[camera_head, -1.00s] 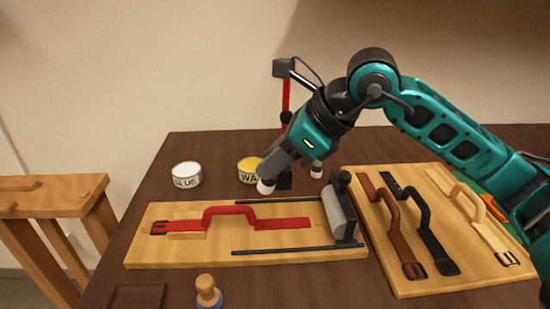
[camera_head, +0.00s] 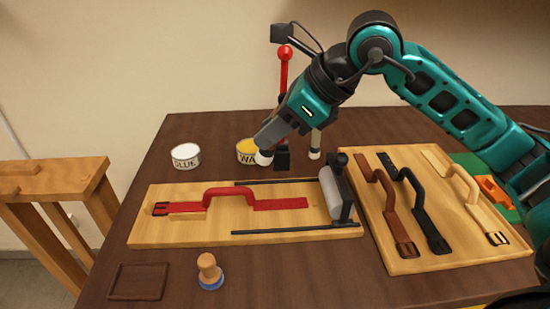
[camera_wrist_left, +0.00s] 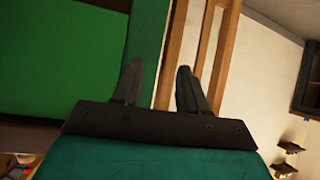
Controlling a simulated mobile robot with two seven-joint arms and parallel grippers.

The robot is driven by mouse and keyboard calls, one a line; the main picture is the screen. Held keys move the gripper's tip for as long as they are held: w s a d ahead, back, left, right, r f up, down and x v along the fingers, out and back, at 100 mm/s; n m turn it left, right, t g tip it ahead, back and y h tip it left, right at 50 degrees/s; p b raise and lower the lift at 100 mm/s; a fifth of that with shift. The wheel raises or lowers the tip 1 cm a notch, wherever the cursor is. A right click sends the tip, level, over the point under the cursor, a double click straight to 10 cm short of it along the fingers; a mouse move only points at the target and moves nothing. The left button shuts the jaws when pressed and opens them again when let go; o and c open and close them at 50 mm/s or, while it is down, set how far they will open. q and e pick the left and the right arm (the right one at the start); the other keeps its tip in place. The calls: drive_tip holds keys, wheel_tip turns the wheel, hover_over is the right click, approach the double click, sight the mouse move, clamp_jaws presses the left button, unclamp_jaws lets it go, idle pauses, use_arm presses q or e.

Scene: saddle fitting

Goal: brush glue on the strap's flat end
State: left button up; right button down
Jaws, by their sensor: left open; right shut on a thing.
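The red strap (camera_head: 280,204) lies on a light wooden board (camera_head: 150,230), with a raised loop in its middle. Its buckle is at the left and its flat end points right between two dark rails. The white glue pot (camera_head: 186,157) stands behind the board at the left. My right gripper (camera_head: 270,135) is above the back of the board, shut on what looks like a white-tipped brush (camera_head: 264,158). The tip is beside the yellow-filled wax pot (camera_head: 246,156), apart from the strap; the grip itself is unclear. My left gripper (camera_wrist_left: 158,82) shows only in the left wrist view, open and empty.
A grey roller (camera_head: 334,194) stands at the board's right end. A red-knobbed lever (camera_head: 284,75) and another white-tipped tool (camera_head: 315,145) stand behind. A second board (camera_head: 400,262) holds several straps. A wooden-knobbed stamp (camera_head: 208,268) and brown tray (camera_head: 138,282) are in front.

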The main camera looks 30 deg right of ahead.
sight(271, 148)
wheel_tip(271, 148, down, 2)
drive_tip(key=shift+f+b, duration=0.2)
drive_tip(key=shift+b, duration=1)
drive_tip(key=shift+w+f+b, duration=0.15)
drive_tip(key=shift+f+b, duration=0.25)
drive_tip(key=shift+f, duration=0.1)
use_arm(q)
drive_tip(key=f, duration=0.2)
drive_tip(key=a+f, duration=0.1)
drive_tip(key=f, duration=0.1)
drive_tip(key=shift+s+f, duration=0.2)
drive_tip(key=shift+f, duration=0.1)
drive_tip(key=shift+r, duration=0.1)
use_arm(e)
drive_tip(key=shift+r, duration=0.1)
drive_tip(key=shift+a, duration=0.1)
